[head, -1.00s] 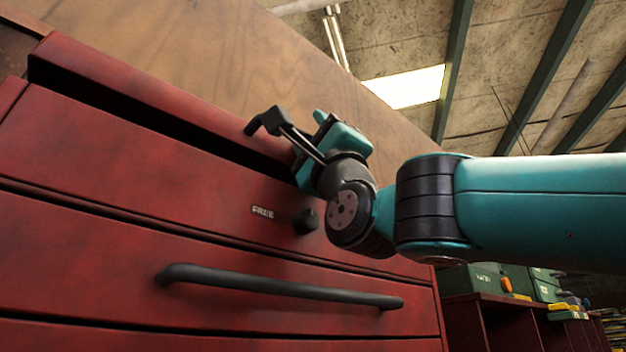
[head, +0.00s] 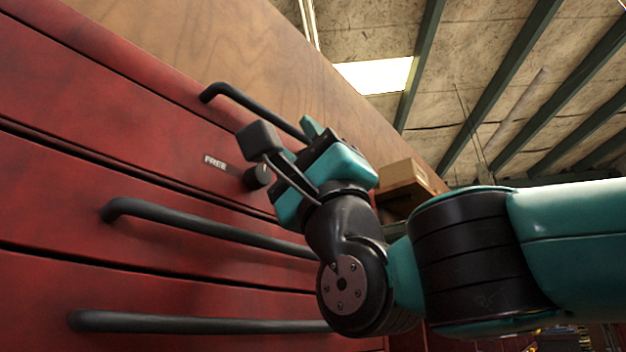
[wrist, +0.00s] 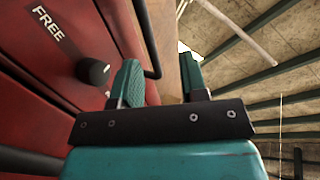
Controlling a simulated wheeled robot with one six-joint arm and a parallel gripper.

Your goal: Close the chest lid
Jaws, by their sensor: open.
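The red chest (head: 120,165) fills the left of the head view. Its lid (head: 130,65) runs along the top, with a black bar handle (head: 250,105) on it. Only a thin seam shows under the lid. My gripper (head: 305,160) is at the right end of this handle, and in the head view it covers that end. In the wrist view my gripper (wrist: 160,78) is open, and the handle (wrist: 150,40) passes beside or behind the left finger. I cannot tell whether they touch. Nothing shows held between the fingers.
A black knob (head: 257,177) beside a FREE label (head: 215,162) sits on the chest front below the lid handle. Drawer handles (head: 200,228) stick out lower down. A wooden panel (head: 215,40) stands behind the chest. A cardboard box (head: 410,178) is beyond my gripper.

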